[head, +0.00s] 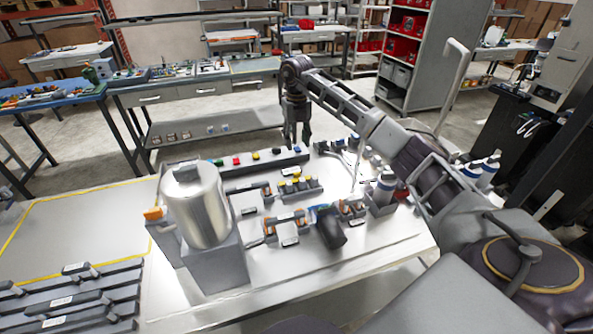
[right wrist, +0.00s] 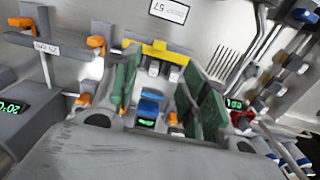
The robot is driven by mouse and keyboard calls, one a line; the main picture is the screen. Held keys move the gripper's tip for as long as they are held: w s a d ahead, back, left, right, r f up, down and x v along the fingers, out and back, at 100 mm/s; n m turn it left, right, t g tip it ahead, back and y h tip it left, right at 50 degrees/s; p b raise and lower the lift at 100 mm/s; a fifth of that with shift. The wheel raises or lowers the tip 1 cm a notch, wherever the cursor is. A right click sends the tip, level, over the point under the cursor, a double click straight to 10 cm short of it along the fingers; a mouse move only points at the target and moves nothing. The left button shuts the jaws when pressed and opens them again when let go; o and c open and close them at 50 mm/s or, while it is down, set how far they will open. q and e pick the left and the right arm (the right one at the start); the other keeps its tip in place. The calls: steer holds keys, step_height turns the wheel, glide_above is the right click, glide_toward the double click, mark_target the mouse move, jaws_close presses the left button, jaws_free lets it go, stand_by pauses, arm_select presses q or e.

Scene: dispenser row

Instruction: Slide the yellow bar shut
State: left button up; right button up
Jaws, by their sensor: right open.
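A yellow bar (right wrist: 161,53) shows in the right wrist view, lying crosswise just beyond and between my right fingertips. Whether the fingers touch it, I cannot tell. Behind it in that view is a grey surface, and a blue block (right wrist: 148,108) shows nearer, between the fingers. My right gripper (head: 292,140) is open and points down at the back edge of the work table in the head view. Its two green-padded fingers (right wrist: 163,75) stand apart in the right wrist view with nothing clamped. I cannot pick out the bar with certainty in the head view. My left gripper is not in view.
A metal cylinder (head: 195,205) stands on a grey box at the left. A rail of coloured buttons (head: 255,156) runs along the back. Small orange-topped units (head: 288,225) and a black cylinder (head: 328,228) stand in the middle. Clear table lies at front right.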

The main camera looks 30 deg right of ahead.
mark_target(297, 172)
step_height(297, 172, down, 14)
steer(key=shift+r+p, duration=0.15)
steer(key=shift+p, duration=0.8)
jaws_close()
